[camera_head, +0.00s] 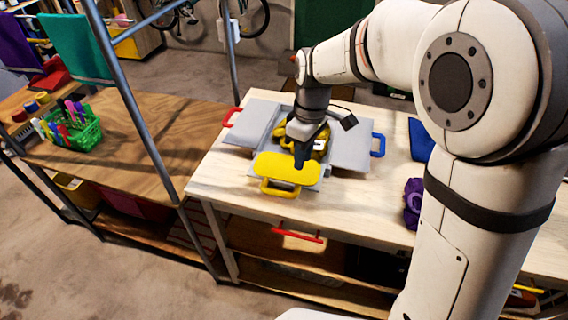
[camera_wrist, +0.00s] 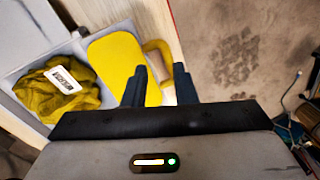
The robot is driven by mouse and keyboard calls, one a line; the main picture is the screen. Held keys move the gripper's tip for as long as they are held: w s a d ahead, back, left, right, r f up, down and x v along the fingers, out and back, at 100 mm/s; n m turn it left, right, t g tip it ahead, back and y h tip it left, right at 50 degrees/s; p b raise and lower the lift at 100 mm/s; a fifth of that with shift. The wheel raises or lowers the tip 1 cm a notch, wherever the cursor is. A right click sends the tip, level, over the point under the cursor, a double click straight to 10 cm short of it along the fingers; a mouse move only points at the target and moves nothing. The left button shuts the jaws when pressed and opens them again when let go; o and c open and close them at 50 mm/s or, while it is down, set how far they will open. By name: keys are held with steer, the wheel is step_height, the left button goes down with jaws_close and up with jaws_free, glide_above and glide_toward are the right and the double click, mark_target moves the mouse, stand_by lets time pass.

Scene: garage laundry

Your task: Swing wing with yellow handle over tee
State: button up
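The grey folding board (camera_head: 262,122) lies on the table. Its front wing is a yellow panel (camera_head: 287,168) with a yellow loop handle (camera_head: 278,189), lying flat toward the near table edge. The yellow tee (camera_wrist: 68,88), bunched and bearing a white label, lies in the middle of the board. In the head view my gripper (camera_head: 301,163) hangs above the yellow wing and partly hides the tee. In the wrist view my gripper (camera_wrist: 160,80) is open, with the yellow handle (camera_wrist: 164,56) showing beyond and between its fingertips. I cannot tell whether they touch.
The left wing has a red handle (camera_head: 231,117) and the right wing a blue handle (camera_head: 378,145); both lie open. A purple item (camera_head: 412,203) and a blue item (camera_head: 420,140) are on the table's right. A green basket (camera_head: 77,130) stands on the left bench. A metal post stands between.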

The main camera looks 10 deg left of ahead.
mark_target(284, 177)
steer(key=a+f+n, duration=0.1)
steer(key=a+f, duration=0.1)
steer(key=f, duration=0.2)
steer(key=a+f+n, duration=0.1)
steer(key=a+f, duration=0.1)
steer(key=f, duration=0.2)
steer(key=s+a+f+n+g, duration=0.1)
steer(key=a+f, duration=0.1)
steer(key=f, duration=0.2)
steer(key=shift+a, duration=0.15)
steer(key=shift+r, duration=0.1)
steer(key=shift+c, duration=0.5)
jaws_close()
